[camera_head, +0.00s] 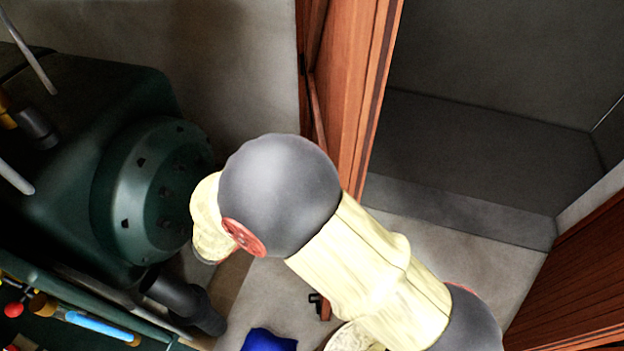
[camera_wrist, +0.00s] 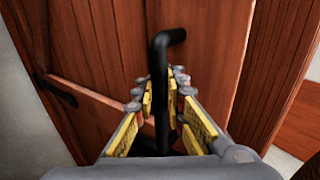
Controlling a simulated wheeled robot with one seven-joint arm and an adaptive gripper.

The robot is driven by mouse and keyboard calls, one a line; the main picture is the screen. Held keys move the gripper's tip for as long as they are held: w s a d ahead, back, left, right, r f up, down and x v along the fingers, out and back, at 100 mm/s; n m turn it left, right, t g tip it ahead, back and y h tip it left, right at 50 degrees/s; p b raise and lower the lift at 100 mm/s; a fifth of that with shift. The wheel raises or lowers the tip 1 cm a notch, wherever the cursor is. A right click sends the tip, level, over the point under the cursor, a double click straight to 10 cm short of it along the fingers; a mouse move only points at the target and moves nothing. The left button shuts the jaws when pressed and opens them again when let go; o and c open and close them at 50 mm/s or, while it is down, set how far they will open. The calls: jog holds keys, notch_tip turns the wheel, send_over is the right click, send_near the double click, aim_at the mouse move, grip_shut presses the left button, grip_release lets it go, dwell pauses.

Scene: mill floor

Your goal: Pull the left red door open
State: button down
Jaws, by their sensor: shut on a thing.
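The left red door (camera_head: 355,85) is reddish-brown wood. In the head view it stands swung open, seen nearly edge-on, with a dark opening to its right; my arm hides its lower part. In the wrist view its planked face (camera_wrist: 100,45) fills much of the picture. A black bent handle (camera_wrist: 160,60) stands out from it. My gripper (camera_wrist: 162,88) is shut on this handle, with yellow-padded fingers on either side of the bar. My gripper cannot be made out in the head view, where my arm covers the middle.
A dark green machine (camera_head: 150,190) with a round flanged end stands close on the left. A second red door (camera_head: 575,285) is at the lower right. A blue object (camera_head: 269,341) lies at the bottom. The grey opening (camera_head: 480,140) between the doors looks empty.

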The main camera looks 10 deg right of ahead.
jog(key=c, duration=2)
grip_release()
jog(key=shift+s, duration=0.3)
jog(key=shift+c, duration=0.2)
jog(key=shift+o, duration=1)
jog(key=shift+w, duration=0.1)
jog(key=v, duration=1.2)
jog(key=shift+f, duration=0.15)
